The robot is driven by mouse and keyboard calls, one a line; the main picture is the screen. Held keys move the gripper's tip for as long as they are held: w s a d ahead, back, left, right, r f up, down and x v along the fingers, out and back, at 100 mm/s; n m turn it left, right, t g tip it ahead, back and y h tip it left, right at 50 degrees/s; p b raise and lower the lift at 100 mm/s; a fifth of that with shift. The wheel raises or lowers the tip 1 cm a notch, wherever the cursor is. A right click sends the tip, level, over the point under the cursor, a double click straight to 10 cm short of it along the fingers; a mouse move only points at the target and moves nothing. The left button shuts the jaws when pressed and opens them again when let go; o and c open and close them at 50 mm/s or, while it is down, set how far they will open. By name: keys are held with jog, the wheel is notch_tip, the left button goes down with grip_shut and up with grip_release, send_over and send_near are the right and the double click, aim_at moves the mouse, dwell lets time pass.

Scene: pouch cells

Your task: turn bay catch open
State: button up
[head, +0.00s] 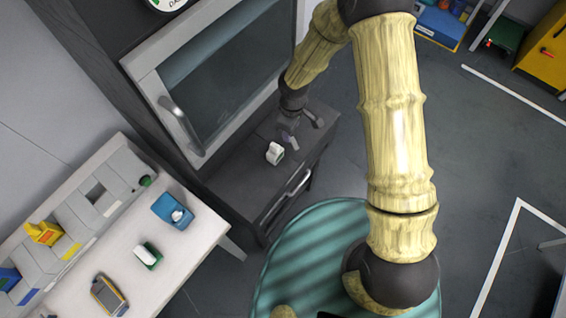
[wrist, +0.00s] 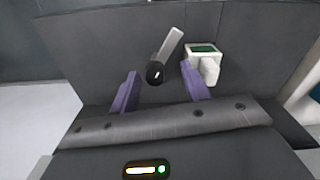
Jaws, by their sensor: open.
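The bay catch, a light grey lever (wrist: 172,44) on a round black hub (wrist: 154,73), sits on a dark grey surface in the wrist view. The lever slants up and to the right from the hub. My gripper (wrist: 158,72) is open, with one purple finger on each side of the hub. The lever's tip reaches beyond the fingers. Nothing is held, and I cannot tell how far the fingertips are from the surface. In the head view my gripper (head: 291,129) is over the dark cabinet top, where the catch is small and partly hidden.
A white device with a green face (wrist: 203,58) stands close to the right finger; the head view also shows it (head: 275,153). A glass-doored cabinet (head: 215,65) rises behind. A white bench (head: 185,255) with several items is at left. Open floor lies right.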

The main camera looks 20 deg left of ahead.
aim_at(294, 142)
notch_tip(294, 142, up, 18)
jog(key=s+d+b, duration=0.1)
jog(key=shift+s, duration=0.3)
jog(key=shift+d, duration=0.1)
jog(key=s+d+r+m+t, duration=0.1)
jog(key=s+d+m, duration=0.2)
jog(key=d+m, duration=0.4)
jog(key=s+d+r+m+t, duration=0.1)
jog(key=s+d+m, duration=0.2)
jog(key=d+m, duration=0.5)
jog(key=d, duration=0.9)
jog(key=shift+d+r+m+t, duration=0.25)
jog(key=shift+r+m+t, duration=0.05)
jog(key=shift+c, duration=1.1)
jog(key=shift+a, duration=0.1)
jog(key=shift+w+a, duration=0.1)
jog(key=shift+a, duration=0.05)
